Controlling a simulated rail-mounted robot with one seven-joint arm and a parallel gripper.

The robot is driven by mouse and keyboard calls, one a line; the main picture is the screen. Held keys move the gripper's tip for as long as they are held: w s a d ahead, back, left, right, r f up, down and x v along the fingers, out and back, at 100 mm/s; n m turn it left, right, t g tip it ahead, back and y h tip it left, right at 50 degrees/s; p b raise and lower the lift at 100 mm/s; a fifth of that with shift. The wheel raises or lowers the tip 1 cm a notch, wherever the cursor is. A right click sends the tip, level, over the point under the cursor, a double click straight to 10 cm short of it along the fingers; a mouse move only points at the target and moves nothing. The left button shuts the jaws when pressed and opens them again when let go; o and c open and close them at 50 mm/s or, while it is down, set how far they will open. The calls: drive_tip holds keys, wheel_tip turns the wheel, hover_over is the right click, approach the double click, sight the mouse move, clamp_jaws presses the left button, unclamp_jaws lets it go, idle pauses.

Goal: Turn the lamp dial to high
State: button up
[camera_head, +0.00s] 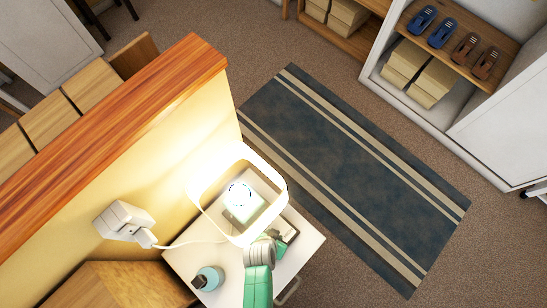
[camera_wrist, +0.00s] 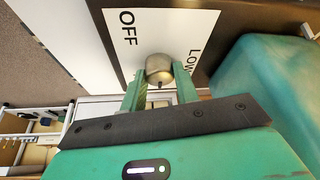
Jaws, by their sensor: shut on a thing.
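The lamp (camera_head: 283,186) is lit, with a bright glowing rounded-square shade, and stands on a white bedside cabinet (camera_head: 311,243). In the wrist view, the lamp dial (camera_wrist: 158,66) is a small brass-coloured metal knob on a white label plate (camera_wrist: 135,45). The plate reads "OFF" to the upper left of the knob and "LOW", partly cut off, to the right. My gripper (camera_wrist: 159,76) has its two green fingers on either side of the knob, shut on it. The "HIGH" mark is not visible. In the head view my green arm reaches the lamp's front and the dial is hidden.
A white plug (camera_head: 124,220) with a cord sits behind at left, beside a wood-topped partition (camera_head: 120,115). A dark striped rug (camera_head: 350,170) and open floor lie to the right.

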drive_tip(key=o, duration=1)
drive_tip(key=shift+c, duration=0.2)
drive_tip(key=p+v, duration=0.1)
drive_tip(key=v, duration=0.2)
drive_tip(key=p+v, duration=0.1)
drive_tip(key=v, duration=0.1)
drive_tip(key=shift+s+a+r, duration=0.2)
drive_tip(key=shift+s+a, duration=0.05)
drive_tip(key=shift+s, duration=0.25)
drive_tip(key=s+a, duration=0.4)
drive_tip(key=s, duration=0.6)
drive_tip(key=shift+a+f, duration=0.2)
drive_tip(key=shift+a, duration=0.1)
